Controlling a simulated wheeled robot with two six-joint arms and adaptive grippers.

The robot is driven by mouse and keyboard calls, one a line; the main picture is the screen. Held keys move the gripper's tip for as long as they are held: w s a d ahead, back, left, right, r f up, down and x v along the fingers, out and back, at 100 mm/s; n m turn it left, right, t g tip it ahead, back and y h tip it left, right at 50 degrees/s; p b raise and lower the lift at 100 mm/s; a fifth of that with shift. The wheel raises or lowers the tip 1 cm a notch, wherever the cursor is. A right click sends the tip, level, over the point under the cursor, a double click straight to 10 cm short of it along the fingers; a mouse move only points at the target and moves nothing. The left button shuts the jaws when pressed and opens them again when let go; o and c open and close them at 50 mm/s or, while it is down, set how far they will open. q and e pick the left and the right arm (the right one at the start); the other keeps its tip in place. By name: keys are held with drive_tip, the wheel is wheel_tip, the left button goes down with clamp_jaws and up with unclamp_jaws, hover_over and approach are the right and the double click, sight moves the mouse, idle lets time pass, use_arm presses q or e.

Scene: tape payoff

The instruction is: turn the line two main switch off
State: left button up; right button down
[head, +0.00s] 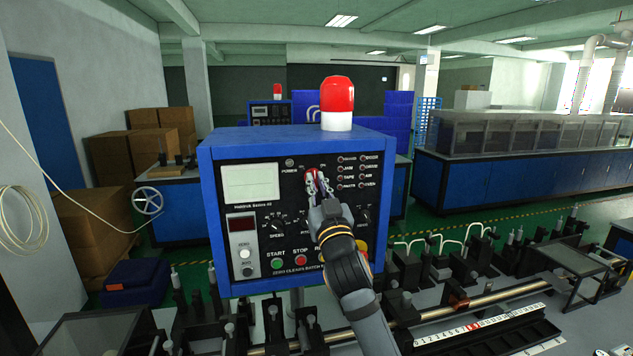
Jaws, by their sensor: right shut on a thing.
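A blue control box (360,143) with a black front panel stands in the middle of the head view. A red main switch (311,174) sits in the upper middle of its panel. My right gripper (313,180) is at the switch with its fingers shut on it. The gripper and arm hide part of the switch and the lower right of the panel. The switch's exact angle is hard to tell. My left gripper is not in view.
A red and white beacon (337,104) stands on top of the box. Green and red push buttons and several knobs lie below the switch. A rail with black fixtures (470,300) runs below the box. Cardboard boxes (95,210) are stacked at left.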

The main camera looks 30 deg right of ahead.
drive_tip(key=n+y+p, duration=0.1)
drive_tip(key=n, duration=0.1)
drive_tip(key=n+y, duration=0.1)
drive_tip(key=n, duration=0.1)
drive_tip(key=n+y+p, duration=0.1)
drive_tip(key=n, duration=0.1)
drive_tip(key=shift+d+r+n+y+p, duration=0.1)
drive_tip(key=shift+r+n+y+p, duration=0.15)
drive_tip(key=shift+n+y+p, duration=0.15)
drive_tip(key=shift+f+n+g+y+p, duration=0.1)
drive_tip(key=shift+n+g+y+p, duration=0.1)
drive_tip(key=shift+n+y+p, duration=0.8)
drive_tip(key=shift+n+g+y+p, duration=0.2)
drive_tip(key=shift+n+p, duration=0.3)
drive_tip(key=shift+n, duration=1.1)
drive_tip(key=c, duration=1.4)
unclamp_jaws()
drive_tip(key=shift+f, duration=0.1)
